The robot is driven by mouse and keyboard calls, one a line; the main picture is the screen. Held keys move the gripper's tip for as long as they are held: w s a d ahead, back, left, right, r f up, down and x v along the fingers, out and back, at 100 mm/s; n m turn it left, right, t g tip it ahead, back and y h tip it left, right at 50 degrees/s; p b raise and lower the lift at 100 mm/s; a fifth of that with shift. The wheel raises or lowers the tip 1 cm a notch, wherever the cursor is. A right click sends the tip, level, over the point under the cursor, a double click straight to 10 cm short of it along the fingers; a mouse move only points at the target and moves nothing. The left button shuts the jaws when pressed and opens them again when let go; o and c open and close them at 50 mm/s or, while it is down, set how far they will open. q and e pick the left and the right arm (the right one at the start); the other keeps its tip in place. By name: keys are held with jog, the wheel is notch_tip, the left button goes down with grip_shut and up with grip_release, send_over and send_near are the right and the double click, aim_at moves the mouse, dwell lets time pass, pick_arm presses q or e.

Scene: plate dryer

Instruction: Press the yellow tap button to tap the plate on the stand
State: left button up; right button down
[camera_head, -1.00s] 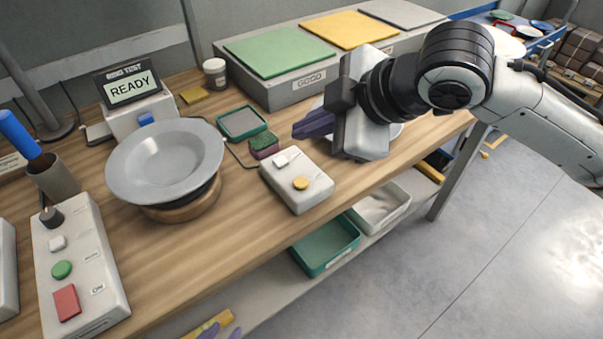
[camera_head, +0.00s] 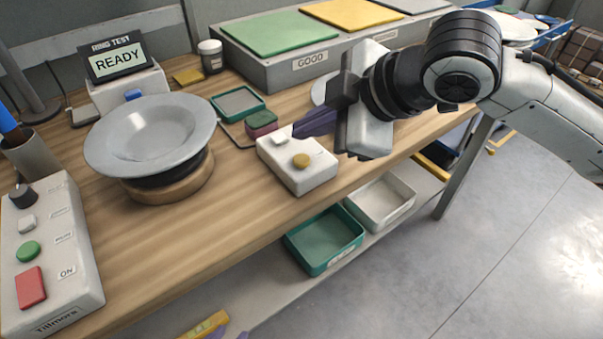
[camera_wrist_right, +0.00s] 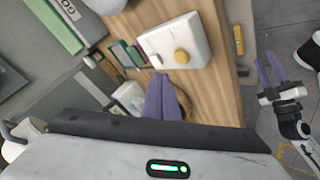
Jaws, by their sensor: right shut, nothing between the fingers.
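The yellow tap button (camera_head: 301,160) sits on a white box (camera_head: 310,178) beside a white button. It also shows in the right wrist view (camera_wrist_right: 181,57). My right gripper (camera_head: 297,130) is shut and empty, its purple fingertips just above the far side of the box, close to the yellow button and apart from it. The grey plate (camera_head: 102,150) rests on the round stand (camera_head: 172,192) to the left. My left gripper (camera_wrist_right: 268,72) is open and empty, low beyond the table edge; only its purple tips show at the bottom of the head view.
A display (camera_head: 119,61) reads READY behind the plate. A control box (camera_head: 62,285) with red and green buttons stands at the left. A small green tray (camera_head: 239,103) and a dark red-and-green block (camera_head: 261,124) lie behind the button box. The table front is clear.

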aim_at(308, 163)
jog(key=shift+f, duration=1.3)
dwell(0.6)
jog(key=shift+f, duration=0.25)
jog(key=shift+f, duration=0.15)
dwell(0.4)
jog(key=shift+f, duration=0.55)
dwell(0.7)
jog(key=shift+r, duration=0.1)
jog(key=shift+r+p, duration=0.85)
jog(key=shift+p, duration=0.45)
